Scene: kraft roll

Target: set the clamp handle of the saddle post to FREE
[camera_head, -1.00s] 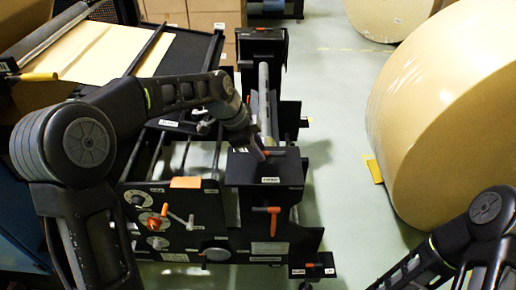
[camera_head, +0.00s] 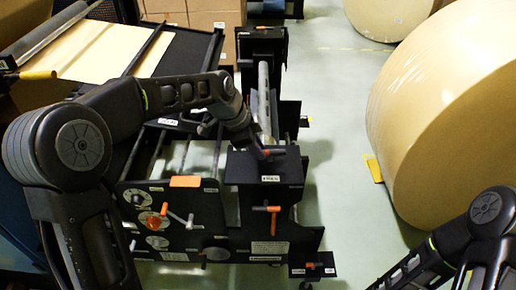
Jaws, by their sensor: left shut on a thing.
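The near saddle post (camera_head: 262,171) is a black block at the machine's front right, with a white label too small to read. A second orange T-shaped handle (camera_head: 267,208) is on the post's front face, apart from the gripper. My right arm enters at the lower right, and its gripper is out of view.
Large kraft rolls (camera_head: 455,120) stand at the right. The far post (camera_head: 263,40) and a roller shaft (camera_head: 264,95) lie behind the near post. A small black pedal-like plate (camera_head: 312,263) is low at the front.

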